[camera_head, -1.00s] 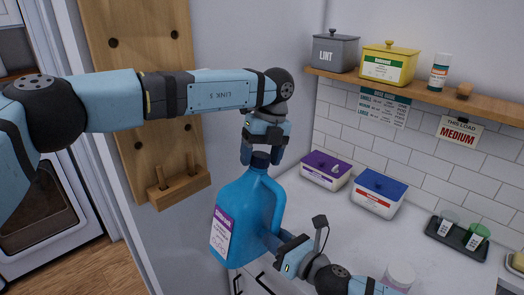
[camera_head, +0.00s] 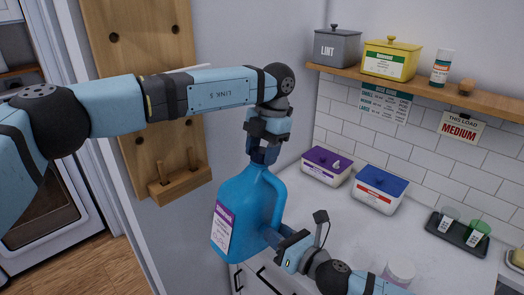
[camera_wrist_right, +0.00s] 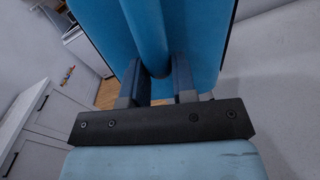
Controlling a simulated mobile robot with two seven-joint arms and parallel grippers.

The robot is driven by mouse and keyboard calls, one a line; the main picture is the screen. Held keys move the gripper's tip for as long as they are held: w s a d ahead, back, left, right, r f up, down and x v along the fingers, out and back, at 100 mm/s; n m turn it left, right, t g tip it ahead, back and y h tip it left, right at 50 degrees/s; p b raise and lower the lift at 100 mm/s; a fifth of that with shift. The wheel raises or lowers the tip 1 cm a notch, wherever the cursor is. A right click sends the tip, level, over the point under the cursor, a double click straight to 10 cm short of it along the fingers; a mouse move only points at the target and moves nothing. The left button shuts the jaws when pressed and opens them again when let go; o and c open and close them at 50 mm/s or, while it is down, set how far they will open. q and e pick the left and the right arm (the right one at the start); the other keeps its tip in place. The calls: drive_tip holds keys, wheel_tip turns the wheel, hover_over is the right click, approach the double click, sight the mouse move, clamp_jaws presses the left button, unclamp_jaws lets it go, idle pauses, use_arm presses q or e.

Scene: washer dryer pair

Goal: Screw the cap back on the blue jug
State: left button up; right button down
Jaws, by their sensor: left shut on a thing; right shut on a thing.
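The blue jug (camera_head: 238,205) with a purple and white label (camera_head: 222,228) is held upright near the counter's left end. My right gripper (camera_head: 277,240) is shut on the jug's handle; in the right wrist view the handle (camera_wrist_right: 147,35) runs between the fingers (camera_wrist_right: 158,85). My left gripper (camera_head: 263,154) points down over the jug's mouth and is shut on the dark cap. The fingers hide most of the cap and the neck, so I cannot tell how the cap sits on the thread.
A purple-lidded box (camera_head: 326,166) and a blue-lidded box (camera_head: 379,190) stand along the tiled wall. A black tray (camera_head: 458,236) with small cups lies to the right. A wooden shelf (camera_head: 420,84) with containers hangs above. A wooden board (camera_head: 140,40) is at left.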

use_arm(q)
drive_tip(key=m, duration=0.6)
drive_tip(key=shift+m, duration=0.4)
drive_tip(key=m, duration=0.5)
drive_tip(key=o, duration=1)
drive_tip(key=shift+r, duration=0.1)
drive_tip(key=shift+v, duration=2.15)
drive_tip(key=shift+w, duration=0.1)
drive_tip(key=shift+c, duration=0.4)
drive_tip(key=n, duration=0.2)
drive_tip(key=r+n, duration=0.1)
drive_tip(key=n, duration=0.1)
drive_tip(key=shift+d+r+n, duration=0.2)
drive_tip(key=shift+d+n, duration=0.05)
drive_tip(key=shift+n, duration=0.05)
drive_tip(key=n, duration=0.2)
drive_tip(key=r+n, duration=0.1)
drive_tip(key=n, duration=0.3)
drive_tip(key=shift+w+d+r, duration=0.2)
drive_tip(key=shift+r, duration=0.2)
